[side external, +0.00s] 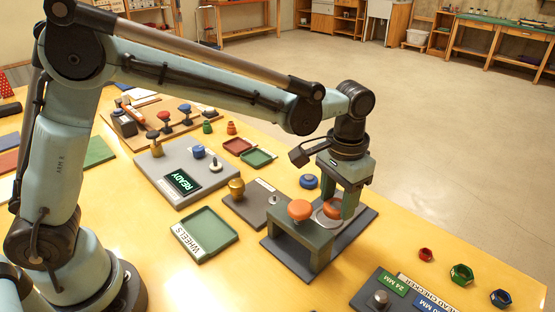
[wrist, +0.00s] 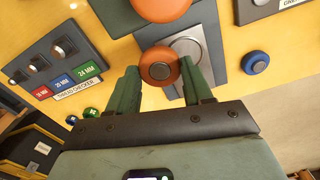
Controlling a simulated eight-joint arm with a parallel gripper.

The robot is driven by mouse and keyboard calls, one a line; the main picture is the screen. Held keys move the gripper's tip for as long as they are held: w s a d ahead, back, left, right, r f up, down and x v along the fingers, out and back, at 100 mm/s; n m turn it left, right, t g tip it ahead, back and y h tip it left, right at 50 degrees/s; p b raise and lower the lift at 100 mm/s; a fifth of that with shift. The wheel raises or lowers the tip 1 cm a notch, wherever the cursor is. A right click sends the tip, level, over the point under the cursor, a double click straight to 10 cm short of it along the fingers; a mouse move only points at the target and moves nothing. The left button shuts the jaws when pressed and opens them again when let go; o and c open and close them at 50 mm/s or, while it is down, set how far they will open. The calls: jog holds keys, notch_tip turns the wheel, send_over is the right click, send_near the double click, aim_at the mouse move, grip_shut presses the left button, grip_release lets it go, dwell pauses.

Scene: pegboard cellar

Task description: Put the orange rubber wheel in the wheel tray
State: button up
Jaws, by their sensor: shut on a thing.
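The orange rubber wheel (wrist: 159,69) has a grey hub and sits between the green fingers of my gripper (wrist: 160,72) in the wrist view. My gripper is shut on it. In the side view the wheel (side external: 332,209) shows at my gripper (side external: 336,207), low over a round grey disc (side external: 321,220) on a dark base plate, just behind a grey bridge. I cannot tell whether it touches the disc. The wheel tray (side external: 204,235) is a shallow green tray marked WHEELS, left of the bridge, and looks empty.
The grey bridge (side external: 302,236) carries an orange knob (side external: 300,210) close beside my gripper. A blue round piece (side external: 309,181) lies behind. A thread checker (side external: 388,293) and coloured nuts are at front right.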

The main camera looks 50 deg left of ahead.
jog(key=s+d+r, duration=0.3)
jog(key=s+d, duration=0.1)
jog(key=s+a, duration=1.4)
jog(key=s, duration=0.4)
send_over(209, 231)
jog(key=shift+n, duration=0.4)
notch_tip(209, 231, down, 7)
jog(key=shift+r, duration=0.1)
jog(key=shift+f, duration=2.05)
jog(key=shift+f, duration=0.15)
jog(key=o, duration=1.1)
jog(key=shift+o, duration=0.2)
